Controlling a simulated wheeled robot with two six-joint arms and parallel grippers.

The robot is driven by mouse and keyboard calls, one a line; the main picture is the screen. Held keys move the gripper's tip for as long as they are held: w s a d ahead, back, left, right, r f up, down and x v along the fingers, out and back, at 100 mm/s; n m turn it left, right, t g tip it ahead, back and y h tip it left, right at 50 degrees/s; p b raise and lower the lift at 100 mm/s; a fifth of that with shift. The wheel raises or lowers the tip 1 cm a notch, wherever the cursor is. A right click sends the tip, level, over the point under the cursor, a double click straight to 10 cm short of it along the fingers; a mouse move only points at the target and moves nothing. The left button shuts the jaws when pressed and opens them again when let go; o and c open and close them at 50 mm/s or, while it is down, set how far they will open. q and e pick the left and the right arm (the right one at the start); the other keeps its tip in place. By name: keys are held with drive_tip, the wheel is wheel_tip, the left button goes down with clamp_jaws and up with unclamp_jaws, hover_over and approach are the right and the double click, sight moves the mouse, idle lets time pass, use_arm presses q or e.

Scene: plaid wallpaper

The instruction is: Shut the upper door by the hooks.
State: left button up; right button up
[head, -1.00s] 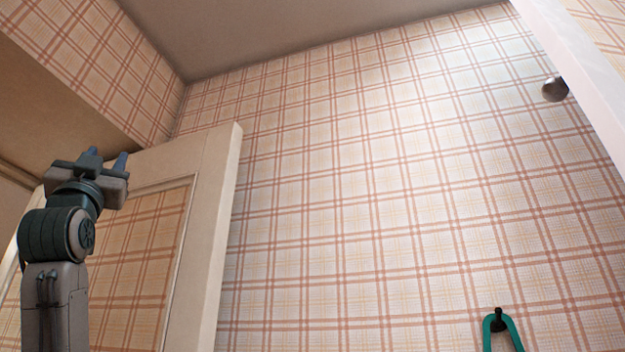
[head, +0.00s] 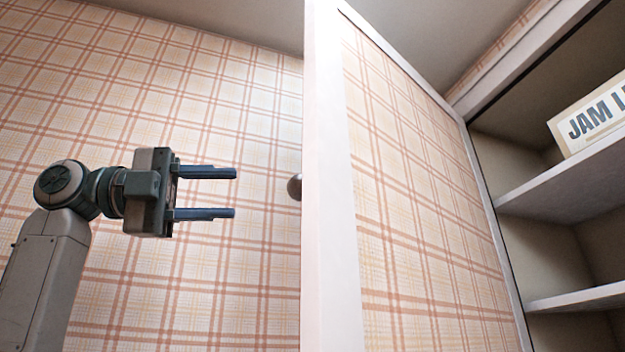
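The upper door (head: 420,200) has a white frame and a plaid panel. It stands open, hinged on its right side at the cupboard, with its free edge toward me. A round metal knob (head: 295,187) shows at the left of that edge, partly hidden by it. My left gripper (head: 235,193) is open and empty, its two blue fingers pointing right toward the knob. In the picture a gap lies between the fingertips and the knob. The hooks and my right gripper are out of view.
Right of the door, the open cupboard has shelves (head: 570,180). A sign reading "JAM L..." (head: 595,118) stands on the upper shelf, cut off by the picture edge. Plaid wall (head: 200,90) lies behind my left arm. The space around the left gripper looks clear.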

sight(300, 200)
use_arm(q)
drive_tip(key=shift+m+g, duration=0.8)
drive_tip(key=shift+m, duration=0.1)
drive_tip(key=d+p, duration=0.1)
drive_tip(key=d, duration=0.2)
drive_tip(key=s+d+p, duration=0.1)
drive_tip(key=d, duration=0.3)
drive_tip(key=s+d+p, duration=0.1)
drive_tip(key=d, duration=0.3)
drive_tip(key=shift+d, duration=0.1)
clamp_jaws()
drive_tip(key=shift+s+d+f, duration=0.1)
